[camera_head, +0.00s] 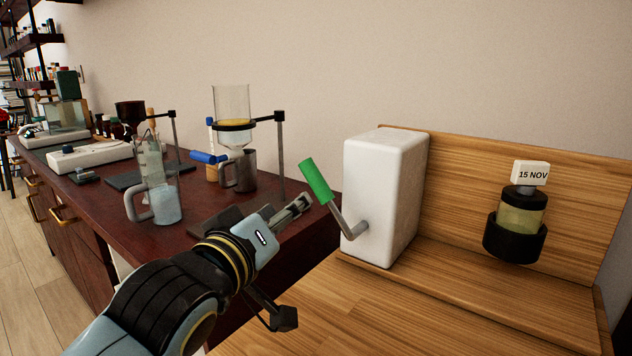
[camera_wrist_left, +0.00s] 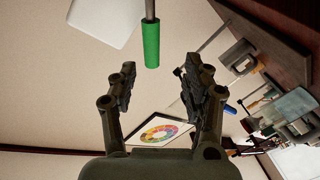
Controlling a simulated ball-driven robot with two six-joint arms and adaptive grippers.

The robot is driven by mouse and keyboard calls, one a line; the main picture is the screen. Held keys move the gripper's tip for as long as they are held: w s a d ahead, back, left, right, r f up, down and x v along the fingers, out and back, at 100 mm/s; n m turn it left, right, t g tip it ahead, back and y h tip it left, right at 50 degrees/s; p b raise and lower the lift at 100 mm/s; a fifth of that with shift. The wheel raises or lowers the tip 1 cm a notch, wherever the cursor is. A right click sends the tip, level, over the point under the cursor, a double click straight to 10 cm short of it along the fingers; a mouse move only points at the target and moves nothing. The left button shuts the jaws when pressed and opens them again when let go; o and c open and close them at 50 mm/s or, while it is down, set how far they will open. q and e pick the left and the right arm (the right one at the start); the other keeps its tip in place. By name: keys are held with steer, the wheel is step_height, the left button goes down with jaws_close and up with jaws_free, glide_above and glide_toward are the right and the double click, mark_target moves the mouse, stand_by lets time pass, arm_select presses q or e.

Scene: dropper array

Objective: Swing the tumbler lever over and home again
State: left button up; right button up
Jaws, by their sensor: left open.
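The tumbler lever is a bent metal crank with a green handle (camera_head: 316,181) on the left face of a white box (camera_head: 382,195). The handle leans up and to the left. To the right, a small jar (camera_head: 521,212) of pale yellow liquid sits in a black holder (camera_head: 514,242) under a "15 NOV" label (camera_head: 530,173). My left gripper (camera_head: 305,203) is just left of and below the green handle. In the left wrist view the gripper (camera_wrist_left: 163,80) is open and empty, with the green handle (camera_wrist_left: 151,44) beyond its fingertips, apart from them. My right gripper is not in view.
A dark red bench (camera_head: 190,215) on the left holds a glass mug (camera_head: 160,203), a funnel on a stand (camera_head: 232,105) with a blue-handled tap (camera_head: 205,157), and a grey jug (camera_head: 240,172). The wooden shelf (camera_head: 480,310) before the white box is largely clear.

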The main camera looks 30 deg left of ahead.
mark_target(313, 183)
arm_select(q)
steer(key=shift+t, duration=0.3)
steer(key=w, duration=0.3)
steer(key=w+p, duration=0.1)
steer(key=w, duration=0.3)
steer(key=w+a+r, duration=0.1)
steer(key=w, duration=0.3)
steer(key=shift+w, duration=0.1)
jaws_close()
